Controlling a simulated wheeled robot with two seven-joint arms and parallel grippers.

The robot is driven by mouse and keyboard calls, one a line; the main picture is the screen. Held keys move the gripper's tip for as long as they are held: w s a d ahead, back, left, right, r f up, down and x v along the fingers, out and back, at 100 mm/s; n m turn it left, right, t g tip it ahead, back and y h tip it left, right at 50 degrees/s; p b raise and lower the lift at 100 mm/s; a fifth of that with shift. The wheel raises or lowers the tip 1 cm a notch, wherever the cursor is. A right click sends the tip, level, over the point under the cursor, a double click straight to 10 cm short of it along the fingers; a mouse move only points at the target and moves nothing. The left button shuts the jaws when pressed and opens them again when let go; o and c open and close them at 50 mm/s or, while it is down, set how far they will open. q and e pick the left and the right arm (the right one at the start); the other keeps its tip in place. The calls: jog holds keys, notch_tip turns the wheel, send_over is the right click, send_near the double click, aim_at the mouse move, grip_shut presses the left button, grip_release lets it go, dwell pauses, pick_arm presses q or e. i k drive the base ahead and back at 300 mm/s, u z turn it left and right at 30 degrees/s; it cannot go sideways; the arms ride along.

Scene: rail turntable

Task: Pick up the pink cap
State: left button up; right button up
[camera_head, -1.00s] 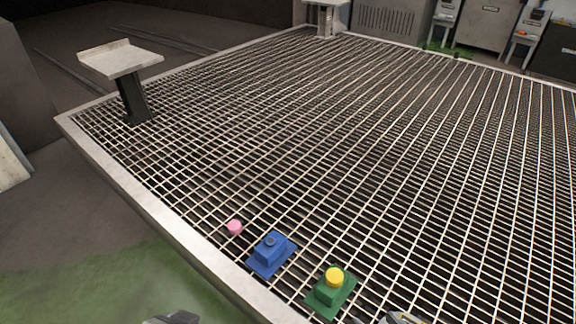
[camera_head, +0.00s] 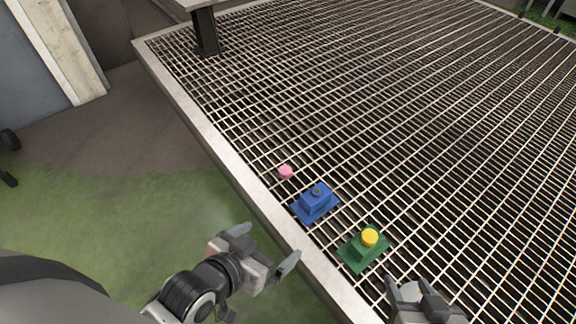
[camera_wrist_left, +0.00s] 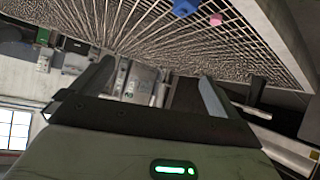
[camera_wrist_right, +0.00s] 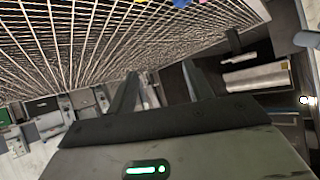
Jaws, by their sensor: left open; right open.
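The pink cap (camera_head: 286,172) lies on the metal grating, close to its left edge, beyond the blue block. It also shows near the top of the left wrist view (camera_wrist_left: 216,20). My left gripper (camera_head: 265,249) is open and empty, outside the grating's frame, nearer to me than the cap and apart from it. My right gripper (camera_head: 418,290) is open and empty at the near edge, right of the green block. The cap cannot be made out in the right wrist view.
A blue block (camera_head: 314,204) sits beside the cap, and a green block (camera_head: 352,252) with a yellow cap (camera_head: 369,237) stands nearer. The grating's pale rim (camera_head: 222,150) runs between my left gripper and these objects. A post with a plate (camera_head: 206,34) stands at the far left.

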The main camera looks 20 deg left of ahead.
aim_at(286, 171)
jog(key=z, duration=3.85)
jog(key=k, duration=2.7)
jog(key=u, duration=1.45)
jog(key=i, duration=0.5)
jog(key=u, duration=0.05)
